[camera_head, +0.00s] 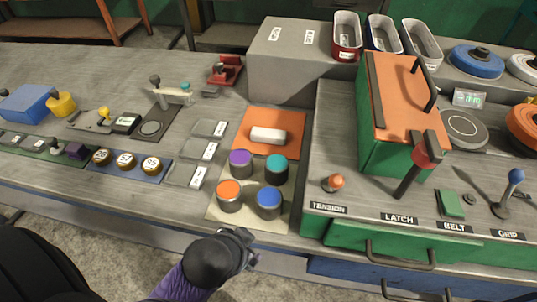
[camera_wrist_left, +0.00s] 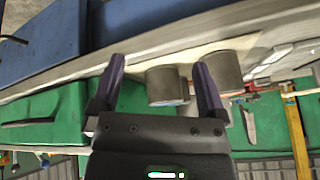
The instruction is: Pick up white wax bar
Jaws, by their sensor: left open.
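The white wax bar (camera_head: 268,135) lies on an orange mat (camera_head: 288,122) near the middle of the bench in the head view. Several round pots with coloured lids stand just in front of it, among them purple (camera_head: 241,158), teal (camera_head: 276,167), orange (camera_head: 230,190) and blue (camera_head: 269,198) ones. My left gripper (camera_head: 248,247) is at the bench's front edge, nearer to me than the pots and apart from the bar. In the left wrist view its fingers (camera_wrist_left: 158,70) are spread and empty, with grey pots beyond them. The bar cannot be made out there. My right gripper is not visible.
A green machine with an orange cover (camera_head: 403,93) and levers stands to the right. A grey block (camera_head: 290,75) rises behind the mat. Labelled plates (camera_head: 201,151) and a row of round dials (camera_head: 125,160) lie to the left. Oblong bins (camera_head: 384,35) stand at the back.

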